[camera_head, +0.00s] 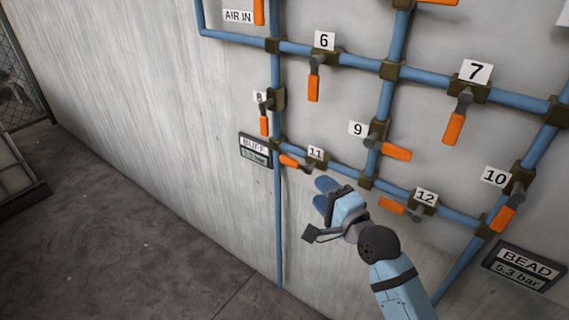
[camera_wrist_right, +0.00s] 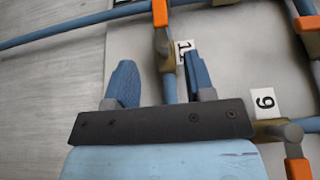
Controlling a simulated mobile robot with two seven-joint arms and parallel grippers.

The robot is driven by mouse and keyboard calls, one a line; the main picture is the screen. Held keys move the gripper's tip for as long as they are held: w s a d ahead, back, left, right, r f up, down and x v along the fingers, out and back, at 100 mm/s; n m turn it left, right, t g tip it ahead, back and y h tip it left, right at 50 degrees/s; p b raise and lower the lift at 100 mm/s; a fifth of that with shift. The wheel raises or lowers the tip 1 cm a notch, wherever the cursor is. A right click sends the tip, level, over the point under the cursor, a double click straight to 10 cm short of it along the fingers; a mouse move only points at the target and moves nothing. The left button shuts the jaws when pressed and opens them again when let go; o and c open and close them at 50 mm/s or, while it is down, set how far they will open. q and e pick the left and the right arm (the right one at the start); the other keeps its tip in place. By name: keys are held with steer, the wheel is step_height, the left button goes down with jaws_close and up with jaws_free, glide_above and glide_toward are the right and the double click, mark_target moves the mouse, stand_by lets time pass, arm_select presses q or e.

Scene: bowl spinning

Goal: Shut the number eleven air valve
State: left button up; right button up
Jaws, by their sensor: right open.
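The number 11 valve has an orange lever (camera_head: 290,161) on a dark body, under a white "11" label (camera_head: 316,153). Its lever points left, roughly along the blue pipe it sits on. My right gripper (camera_head: 322,193) is open and empty, just below and right of this valve, apart from the lever in the head view. In the right wrist view my right gripper (camera_wrist_right: 158,61) has its fingers spread. An orange lever (camera_wrist_right: 160,13) shows beyond the fingertips, near a label (camera_wrist_right: 183,48) partly hidden by a finger. My left gripper is not in view.
Valve 12's lever (camera_head: 392,206) and valve 9's lever (camera_head: 397,152) are close on the right. Valve 8's lever (camera_head: 264,125) and the BUFF gauge sign (camera_head: 256,149) are close on the left. Blue pipes run along the wall. Open floor (camera_head: 150,250) lies at lower left.

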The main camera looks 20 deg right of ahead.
mark_target(294, 166)
steer(key=b+x, duration=0.2)
steer(key=x, duration=1.1)
steer(key=shift+a, duration=0.15)
jaws_close()
